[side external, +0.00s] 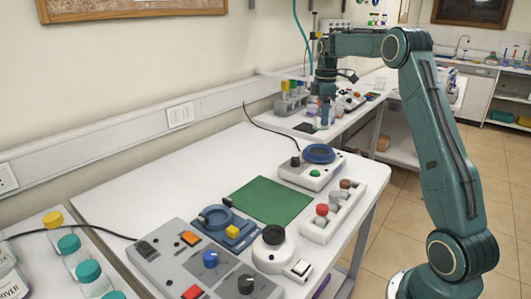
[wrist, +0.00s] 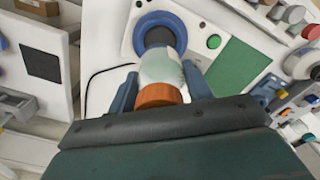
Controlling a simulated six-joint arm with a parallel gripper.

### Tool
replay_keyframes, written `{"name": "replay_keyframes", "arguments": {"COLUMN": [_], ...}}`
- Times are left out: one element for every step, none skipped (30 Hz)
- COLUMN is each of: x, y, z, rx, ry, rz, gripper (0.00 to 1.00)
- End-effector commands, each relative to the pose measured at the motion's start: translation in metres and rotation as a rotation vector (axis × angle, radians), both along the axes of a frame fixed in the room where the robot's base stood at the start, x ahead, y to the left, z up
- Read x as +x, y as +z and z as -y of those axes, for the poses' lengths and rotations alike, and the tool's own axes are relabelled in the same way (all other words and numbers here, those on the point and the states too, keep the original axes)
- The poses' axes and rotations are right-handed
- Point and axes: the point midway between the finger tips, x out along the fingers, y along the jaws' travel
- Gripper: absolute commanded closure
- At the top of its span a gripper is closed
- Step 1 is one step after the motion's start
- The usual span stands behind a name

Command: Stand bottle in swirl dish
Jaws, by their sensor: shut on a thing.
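My gripper (side external: 323,112) is shut on a bottle (wrist: 163,70) with an orange cap (wrist: 158,95) and a pale, see-through body. In the wrist view the two blue fingers lie on either side of the bottle. The swirl dish (side external: 318,153) is a blue ring with a dark middle on a white unit with a green button. It also shows in the wrist view (wrist: 140,31), where the bottle's far end overlaps it. In the side view my gripper hangs above and behind the dish, apart from it. The bottle is hard to make out there.
A green mat (side external: 271,200) lies in front of the dish unit. A white rack (side external: 333,212) with several capped bottles stands to its right. A grey control box (side external: 208,268) is at the front. A back bench (side external: 300,122) holds more bottles and devices.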

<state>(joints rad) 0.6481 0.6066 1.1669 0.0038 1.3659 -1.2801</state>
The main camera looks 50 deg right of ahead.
Motion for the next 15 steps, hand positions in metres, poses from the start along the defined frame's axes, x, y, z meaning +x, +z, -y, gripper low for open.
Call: {"name": "replay_keyframes", "arguments": {"x": [-0.001,0.000,0.000,0.000,0.000,0.000,0.000,0.000,0.000,0.000,0.000,0.000,0.000,0.000,0.000], "y": [-0.010,-0.015,-0.021,-0.026,-0.030,-0.034,-0.037,-0.040,-0.042,-0.043,-0.044,-0.044,-0.045,-0.045,-0.045], "z": [0.000,0.000,0.000,0.000,0.000,0.000,0.000,0.000,0.000,0.000,0.000,0.000,0.000,0.000,0.000], "rx": [0.002,0.001,0.001,0.001,0.001,0.001,0.001,0.001,-0.001,-0.001,-0.001,-0.001,-0.001,-0.001,-0.001], "ry": [0.000,0.000,0.000,0.000,0.000,0.000,0.000,0.000,0.000,0.000,0.000,0.000,0.000,0.000,0.000], "rz": [-0.003,-0.002,-0.002,-0.002,-0.001,-0.002,-0.002,-0.001,0.001,0.001,0.001,0.001,0.001,0.001,0.001], "gripper": [0.77,0.77,0.77,0.77,0.77,0.77,0.77,0.77,0.77,0.77,0.77,0.77,0.77,0.77,0.77]}}
